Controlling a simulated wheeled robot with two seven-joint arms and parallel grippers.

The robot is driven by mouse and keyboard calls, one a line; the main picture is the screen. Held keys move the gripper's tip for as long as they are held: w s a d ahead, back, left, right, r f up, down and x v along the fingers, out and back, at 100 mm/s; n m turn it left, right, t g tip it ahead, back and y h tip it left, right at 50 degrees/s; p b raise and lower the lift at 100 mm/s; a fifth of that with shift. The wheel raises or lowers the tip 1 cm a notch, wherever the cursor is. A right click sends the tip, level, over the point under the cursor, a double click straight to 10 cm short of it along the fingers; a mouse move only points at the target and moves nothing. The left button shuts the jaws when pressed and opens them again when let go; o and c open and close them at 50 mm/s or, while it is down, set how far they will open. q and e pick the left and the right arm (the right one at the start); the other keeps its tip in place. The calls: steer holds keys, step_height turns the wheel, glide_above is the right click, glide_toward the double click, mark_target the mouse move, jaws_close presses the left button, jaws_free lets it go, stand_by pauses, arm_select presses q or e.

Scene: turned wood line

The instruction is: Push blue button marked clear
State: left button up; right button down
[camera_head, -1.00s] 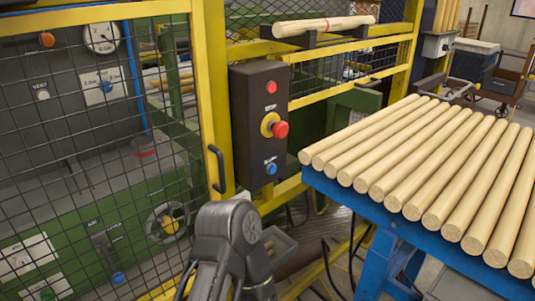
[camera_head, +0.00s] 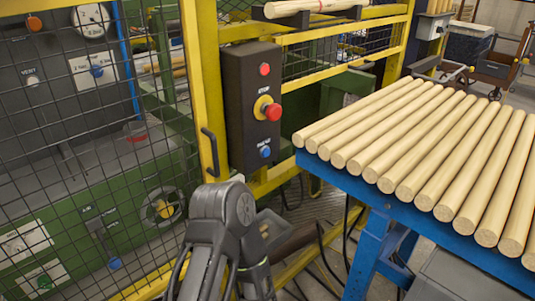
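A dark upright control box (camera_head: 252,108) is fixed to the yellow guard post in the camera_head view. A blue button (camera_head: 265,152) sits low on its front face, with a small label above it that is too small to read surely. A large red mushroom button on a yellow collar (camera_head: 270,110) is at mid height, and a small red button or lamp (camera_head: 264,69) is near the top. Nothing touches the blue button. A grey arm link of mine (camera_head: 222,225) rises from the bottom edge, below the box. Neither gripper shows.
A blue table (camera_head: 365,193) with a row of wooden rods (camera_head: 420,150) stands close to the right of the box. A yellow mesh guard (camera_head: 190,80) with a black handle (camera_head: 211,150) is at the left. Behind the mesh are machine panels with another blue knob (camera_head: 97,70).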

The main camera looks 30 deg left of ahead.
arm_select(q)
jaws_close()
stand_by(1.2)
